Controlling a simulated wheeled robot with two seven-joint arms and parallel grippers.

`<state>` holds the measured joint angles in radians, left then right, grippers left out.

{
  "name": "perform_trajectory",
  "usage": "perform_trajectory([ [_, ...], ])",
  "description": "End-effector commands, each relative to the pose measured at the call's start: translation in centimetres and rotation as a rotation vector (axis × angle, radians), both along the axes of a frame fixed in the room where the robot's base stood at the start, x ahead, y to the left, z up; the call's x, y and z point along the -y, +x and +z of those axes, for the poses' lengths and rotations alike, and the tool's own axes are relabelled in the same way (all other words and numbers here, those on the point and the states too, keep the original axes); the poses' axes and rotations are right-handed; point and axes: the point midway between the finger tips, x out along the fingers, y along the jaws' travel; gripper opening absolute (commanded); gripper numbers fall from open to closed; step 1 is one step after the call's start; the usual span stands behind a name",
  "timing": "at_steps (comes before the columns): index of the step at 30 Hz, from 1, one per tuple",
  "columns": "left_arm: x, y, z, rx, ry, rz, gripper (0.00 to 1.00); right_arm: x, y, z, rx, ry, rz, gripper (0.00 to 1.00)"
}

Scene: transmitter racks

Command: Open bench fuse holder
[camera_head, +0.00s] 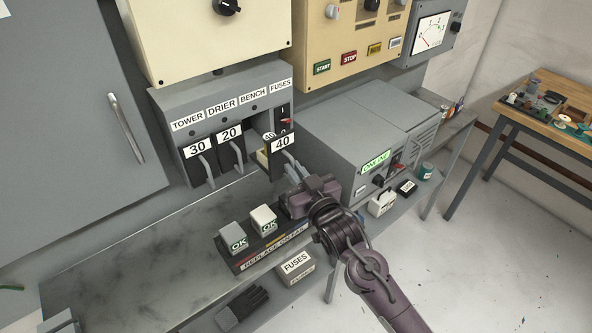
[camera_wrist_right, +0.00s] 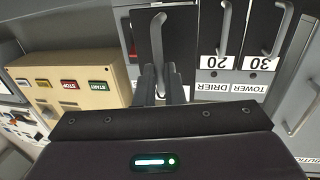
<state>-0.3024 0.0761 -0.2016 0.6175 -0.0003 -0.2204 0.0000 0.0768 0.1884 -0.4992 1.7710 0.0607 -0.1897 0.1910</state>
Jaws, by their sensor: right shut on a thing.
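The bench fuse holder (camera_head: 284,157) is a black block with a white label reading 40 and a grey handle, under the BENCH label on the grey fuse box (camera_head: 167,122). It stands out from the box front, with a pale side and a second, partly hidden 40 label behind it. My right gripper (camera_head: 296,176) is shut on its handle. In the right wrist view the fingers (camera_wrist_right: 161,88) close around the handle of the dark holder (camera_wrist_right: 142,40). The holder's inside is mostly hidden. My left gripper is not in view.
The TOWER holder (camera_head: 197,158) and DRIER holder (camera_head: 229,141) sit in the box, left of BENCH. A red switch (camera_head: 286,120) is at the right. Below are a tray (camera_head: 243,262) with two OK blocks, a FUSES box (camera_head: 297,263) and a dark glove (camera_head: 243,305).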

Motion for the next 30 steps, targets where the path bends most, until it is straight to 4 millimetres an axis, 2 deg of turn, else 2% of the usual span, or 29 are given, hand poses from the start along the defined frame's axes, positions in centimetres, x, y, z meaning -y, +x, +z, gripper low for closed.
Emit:
perform_trajectory([
  [1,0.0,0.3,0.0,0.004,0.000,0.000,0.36,0.0,0.0,-0.1,-0.002,-0.001,-0.001,0.00],
  [2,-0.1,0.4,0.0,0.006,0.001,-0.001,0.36,0.0,0.0,-0.1,-0.002,-0.001,-0.001,0.10],
  [3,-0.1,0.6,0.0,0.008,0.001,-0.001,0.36,0.0,0.0,-0.1,-0.002,-0.001,-0.001,0.15],
  [7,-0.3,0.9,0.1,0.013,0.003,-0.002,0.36,0.0,0.0,-0.1,-0.001,0.000,-0.001,0.30],
  [17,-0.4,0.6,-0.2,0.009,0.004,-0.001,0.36,0.2,-0.4,-0.1,0.000,0.000,-0.001,0.30],
  [30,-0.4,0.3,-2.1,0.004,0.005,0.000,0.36,3.0,-6.3,-0.3,-0.001,0.000,-0.002,0.30],
])
